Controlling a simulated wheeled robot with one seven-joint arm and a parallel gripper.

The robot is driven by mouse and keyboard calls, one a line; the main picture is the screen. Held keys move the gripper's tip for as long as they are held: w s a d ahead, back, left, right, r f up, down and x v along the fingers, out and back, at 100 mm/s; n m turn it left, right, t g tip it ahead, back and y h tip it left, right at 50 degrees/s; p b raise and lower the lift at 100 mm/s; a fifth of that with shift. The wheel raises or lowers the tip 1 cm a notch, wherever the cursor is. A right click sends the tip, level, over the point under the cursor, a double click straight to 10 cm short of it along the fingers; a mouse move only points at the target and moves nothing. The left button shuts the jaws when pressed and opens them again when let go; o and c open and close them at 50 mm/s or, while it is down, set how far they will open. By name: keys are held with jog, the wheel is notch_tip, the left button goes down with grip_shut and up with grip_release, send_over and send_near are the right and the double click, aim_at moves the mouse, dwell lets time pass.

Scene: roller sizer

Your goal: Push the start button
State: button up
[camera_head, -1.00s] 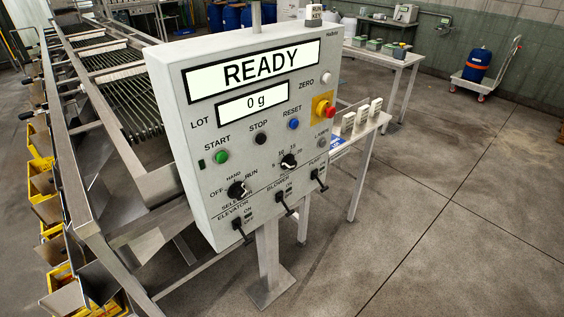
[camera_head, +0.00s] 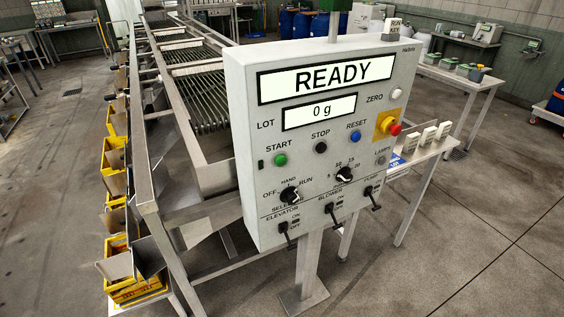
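The start button (camera_head: 280,160) is a round green button on the left of the light grey control panel (camera_head: 247,205), under the label START. To its right are the black stop button (camera_head: 321,147) and the blue reset button (camera_head: 355,136). The selector knob (camera_head: 289,195) sits below the start button. A red emergency button (camera_head: 394,129) on a yellow plate is at the panel's right edge. My gripper is not in view.
The panel stands on a metal post (camera_head: 308,265). The roller sizer (camera_head: 160,150) stretches behind it to the left, with yellow bins (camera_head: 113,200) along its side. A bench (camera_head: 418,165) with white blocks stands behind the panel at right. The floor at right is open.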

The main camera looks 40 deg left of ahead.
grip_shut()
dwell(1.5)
